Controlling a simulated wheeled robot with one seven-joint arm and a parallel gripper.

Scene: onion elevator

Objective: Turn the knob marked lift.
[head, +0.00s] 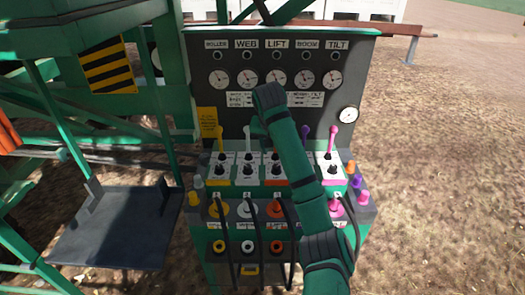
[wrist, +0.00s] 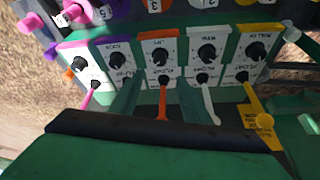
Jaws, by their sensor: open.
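The lift knob is a small black knob (head: 276,169) on the white and orange plate, third in the row and below the LIFT label (head: 277,44). In the wrist view, which shows the panel upside down, the lift knob (wrist: 160,59) is at upper middle, with the orange lever (wrist: 162,112) below it. My gripper (wrist: 165,97) is open and empty; its two green fingers reach up on either side of the orange lever's column in the picture. I cannot tell their height above the panel. In the head view my arm hides the gripper.
Similar knobs flank it: white web (head: 247,170) and yellow roller (head: 219,170) to the left, pink tilt (head: 332,170) to the right. Upright levers, such as the white one (head: 247,137), stand behind the knobs. A gauge board (head: 205,100) rises at the back.

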